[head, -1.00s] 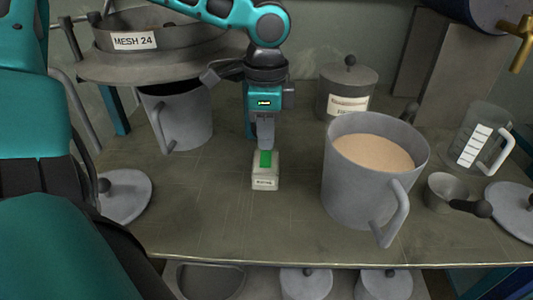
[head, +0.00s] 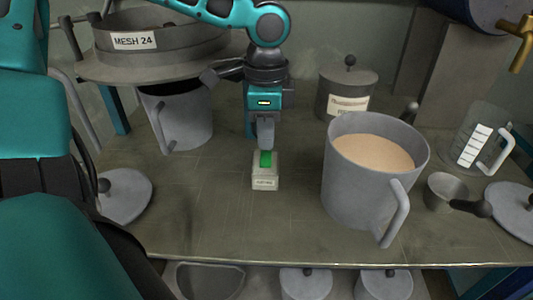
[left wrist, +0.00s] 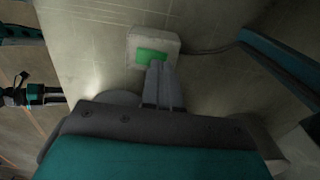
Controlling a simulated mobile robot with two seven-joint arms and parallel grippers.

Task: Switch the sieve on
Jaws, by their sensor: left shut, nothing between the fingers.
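The sieve (head: 190,45), a round grey pan labelled MESH 24, sits on a stand at the back left. A small pale switch box (head: 265,182) with a green button (head: 266,159) stands on the bench in the middle. My left gripper (head: 265,147) points down at the button, shut and empty. In the left wrist view its fingertips (left wrist: 157,66) are at the near edge of the green button (left wrist: 151,56); I cannot tell whether they press it. My right gripper is not in view.
A grey jug (head: 345,187) of tan powder stands right of the switch box. Another jug (head: 187,122) stands under the sieve. The bench front is clear.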

